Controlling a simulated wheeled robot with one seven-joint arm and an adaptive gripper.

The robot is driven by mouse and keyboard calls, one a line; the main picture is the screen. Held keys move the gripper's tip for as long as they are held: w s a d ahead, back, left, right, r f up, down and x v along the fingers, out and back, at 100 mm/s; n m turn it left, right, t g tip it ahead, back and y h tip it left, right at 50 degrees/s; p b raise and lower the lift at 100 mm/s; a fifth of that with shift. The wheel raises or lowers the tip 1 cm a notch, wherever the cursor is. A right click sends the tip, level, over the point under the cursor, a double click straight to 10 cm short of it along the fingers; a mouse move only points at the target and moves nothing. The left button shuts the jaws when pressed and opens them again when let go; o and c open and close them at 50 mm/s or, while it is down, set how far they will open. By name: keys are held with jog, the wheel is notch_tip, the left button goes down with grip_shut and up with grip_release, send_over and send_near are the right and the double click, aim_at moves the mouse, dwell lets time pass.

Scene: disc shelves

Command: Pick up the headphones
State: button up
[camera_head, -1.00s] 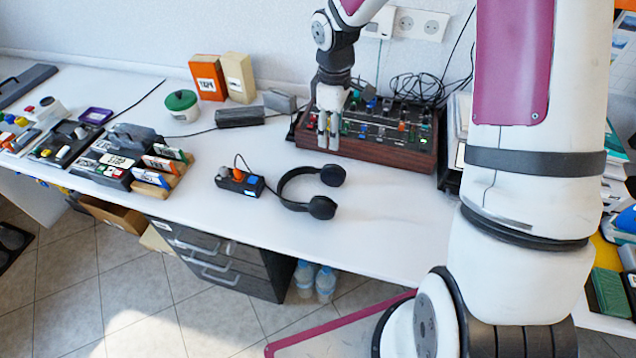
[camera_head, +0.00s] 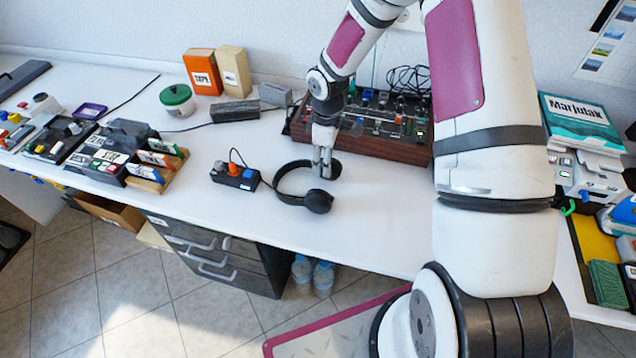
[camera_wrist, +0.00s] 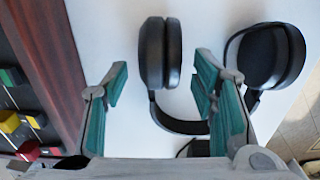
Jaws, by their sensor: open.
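The black headphones (camera_head: 290,198) lie on the white table, with the band curving to the left and the ear cups to the right. My gripper (camera_head: 322,168) is above the far ear cup, pointing down. In the wrist view my gripper (camera_wrist: 160,90) is open, with one ear cup (camera_wrist: 160,52) showing between its green-padded fingers. The other ear cup (camera_wrist: 265,55) is to the right, beyond the right finger. I cannot tell whether the fingers touch the headphones. In the head view the gripper partly hides the far ear cup.
A wood-sided mixer (camera_head: 385,125) stands just behind my gripper and fills the left of the wrist view. A small black control box (camera_head: 236,176) with a cable sits left of the headphones. The table in front of the headphones is clear.

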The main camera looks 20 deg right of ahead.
jog(key=shift+a+f, duration=0.1)
jog(key=shift+f, duration=1.85)
grip_shut()
jog(key=shift+r, duration=0.2)
jog(key=shift+r, duration=0.6)
notch_tip(320, 180, up, 2)
jog(key=shift+s+r, duration=0.15)
jog(key=s+a, duration=0.1)
jog(key=s, duration=0.4)
jog(key=s+a, duration=0.1)
jog(key=s, duration=0.4)
jog(key=s+a+r, duration=0.1)
jog(key=s, duration=0.4)
jog(key=shift+s+a+r, duration=0.1)
jog(key=shift+s+a, duration=0.05)
jog(key=shift+a, duration=0.15)
